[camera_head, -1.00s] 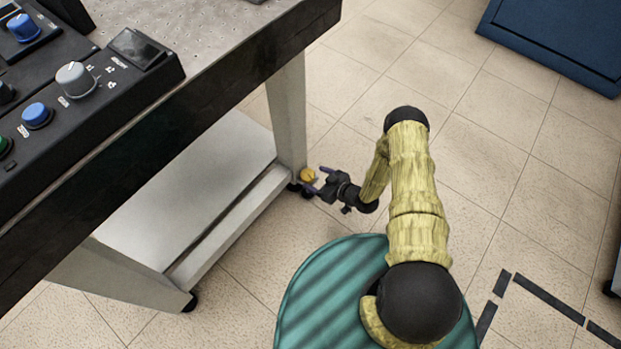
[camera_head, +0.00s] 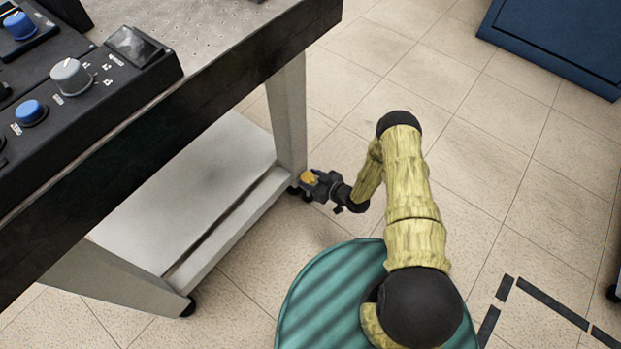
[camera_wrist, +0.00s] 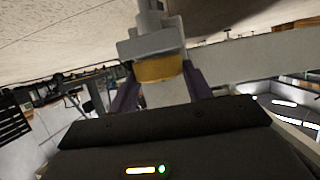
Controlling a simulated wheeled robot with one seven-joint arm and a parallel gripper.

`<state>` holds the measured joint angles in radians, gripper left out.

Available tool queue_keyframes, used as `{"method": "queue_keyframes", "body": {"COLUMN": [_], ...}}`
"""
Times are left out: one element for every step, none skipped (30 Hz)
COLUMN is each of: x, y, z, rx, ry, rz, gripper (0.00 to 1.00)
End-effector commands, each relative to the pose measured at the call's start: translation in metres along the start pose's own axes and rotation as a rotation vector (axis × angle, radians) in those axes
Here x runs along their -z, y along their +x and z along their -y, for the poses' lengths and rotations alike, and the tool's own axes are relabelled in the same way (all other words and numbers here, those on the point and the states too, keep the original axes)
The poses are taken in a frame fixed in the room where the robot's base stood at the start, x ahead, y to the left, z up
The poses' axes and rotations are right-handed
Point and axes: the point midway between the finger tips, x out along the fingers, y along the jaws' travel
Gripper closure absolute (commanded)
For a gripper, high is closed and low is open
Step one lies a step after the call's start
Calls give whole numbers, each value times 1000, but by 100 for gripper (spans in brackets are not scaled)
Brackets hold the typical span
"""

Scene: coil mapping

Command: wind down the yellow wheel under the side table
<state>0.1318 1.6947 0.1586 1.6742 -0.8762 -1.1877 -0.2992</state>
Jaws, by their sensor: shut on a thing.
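The yellow wheel (camera_head: 309,177) sits low at the foot of the side table's (camera_head: 290,115) near right leg, beside a black caster. My gripper (camera_head: 313,182) is at the wheel, coming from the right, and is shut on it. In the wrist view the yellow wheel (camera_wrist: 160,69) shows as a yellow band under a grey fitting, between my two dark purple fingers (camera_wrist: 162,85). The fingers hide part of the wheel's sides.
The table's lower white shelf (camera_head: 200,190) lies left of my gripper. A black control panel with knobs (camera_head: 75,90) stands on the tabletop. A blue cabinet (camera_head: 560,40) stands at the upper right. The tiled floor between is clear.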

Motion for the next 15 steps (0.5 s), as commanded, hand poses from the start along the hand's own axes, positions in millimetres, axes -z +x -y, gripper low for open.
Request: {"method": "queue_keyframes", "body": {"x": [2, 2, 3, 3, 2, 2, 2, 1, 0, 0, 0, -1, -1, -1, -1], "y": [-1, -1, -1, -1, -1, -1, -1, -1, -1, -1, -1, -1, -1, -1, -1], "z": [1, 1, 1, 2, 2, 2, 2, 2, 2, 2, 2, 2, 2, 2, 2], "rx": [-17, -29, -47, -59, -72, -87, -96, -102, -108, -110, -111, -111, -111, -110, -110], "ry": [11, 16, 23, 28, 35, 40, 42, 44, 45, 46, 46, 46, 45, 45, 45], "rz": [0, -1, -1, 0, 1, 1, 2, 2, 2, 3, 3, 3, 3, 3, 3], "gripper": [73, 73, 73, 73, 73, 73, 73, 73, 73, 73, 73, 73, 73, 73, 73]}}
